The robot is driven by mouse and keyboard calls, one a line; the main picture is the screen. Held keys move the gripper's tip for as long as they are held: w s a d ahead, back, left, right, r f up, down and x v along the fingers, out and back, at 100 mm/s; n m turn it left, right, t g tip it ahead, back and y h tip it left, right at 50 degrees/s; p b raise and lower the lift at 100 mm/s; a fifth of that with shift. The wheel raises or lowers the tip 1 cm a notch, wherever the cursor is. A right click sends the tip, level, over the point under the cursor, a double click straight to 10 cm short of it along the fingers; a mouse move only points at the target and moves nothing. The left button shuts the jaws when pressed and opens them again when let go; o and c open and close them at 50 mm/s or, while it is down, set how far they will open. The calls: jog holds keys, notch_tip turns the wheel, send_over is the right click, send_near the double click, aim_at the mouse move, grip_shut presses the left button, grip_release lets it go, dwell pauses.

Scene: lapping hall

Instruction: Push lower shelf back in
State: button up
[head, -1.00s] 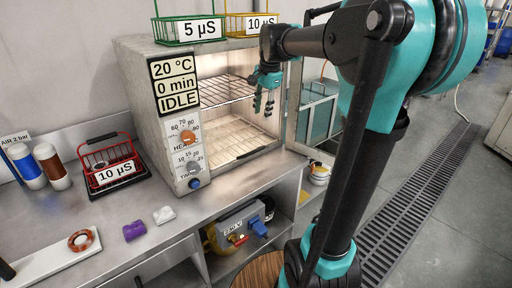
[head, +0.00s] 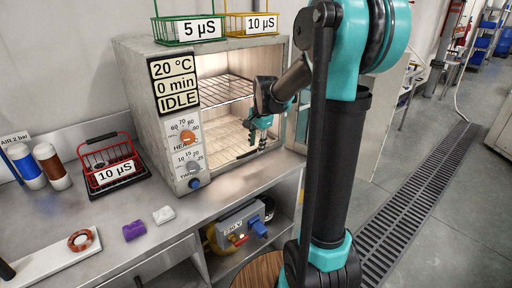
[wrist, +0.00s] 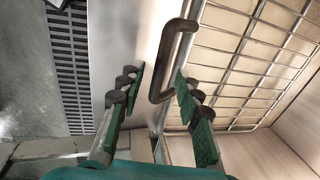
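The oven (head: 152,125) stands on the bench with its front open. The lower wire shelf (head: 215,154) is low in its chamber; its wires fill the right of the wrist view (wrist: 262,52). A dark bar handle (wrist: 174,60) is at the shelf's front edge. My gripper (wrist: 158,75) is open and empty, its fingers on either side of the handle's near end in the wrist view; I cannot tell whether they touch it. In the head view, my gripper (head: 257,138) is at the oven mouth, by the lower shelf's front right.
The upper wire shelf (head: 226,88) is above. The oven door stands open at right, largely behind my arm. Green (head: 188,30) and yellow (head: 251,23) baskets sit on the oven. A red basket (head: 110,165) and small purple (head: 134,231) and white (head: 164,214) pieces lie on the bench.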

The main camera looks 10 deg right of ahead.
jog(key=shift+w+a+f, duration=0.1)
jog(key=shift+f, duration=0.6)
jog(key=shift+c, duration=0.5)
grip_shut()
